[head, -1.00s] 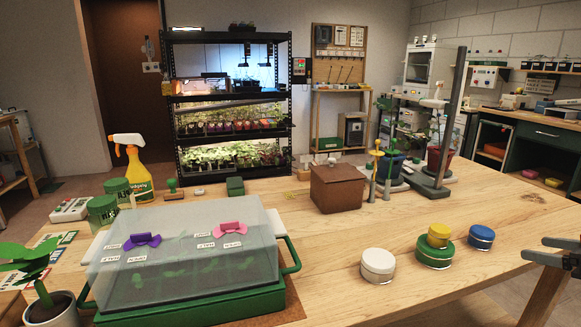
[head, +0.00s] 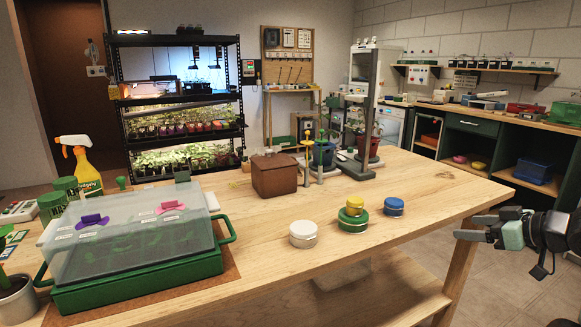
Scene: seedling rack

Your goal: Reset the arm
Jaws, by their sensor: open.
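My gripper (head: 468,227) is at the right edge of the head view, beyond the table's right end. Its two fingers point left and stand apart, with nothing between them. It is clear of the wooden table (head: 440,192) and of everything on it. Part of my arm behind it runs out of the picture at the right.
The table holds a green propagator (head: 140,287) with a clear lid, a white jar (head: 303,234), a yellow jar (head: 354,205) on a green jar (head: 352,222), a blue jar (head: 393,207), a brown box (head: 274,176) and a spray bottle (head: 82,165). Floor is free at right.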

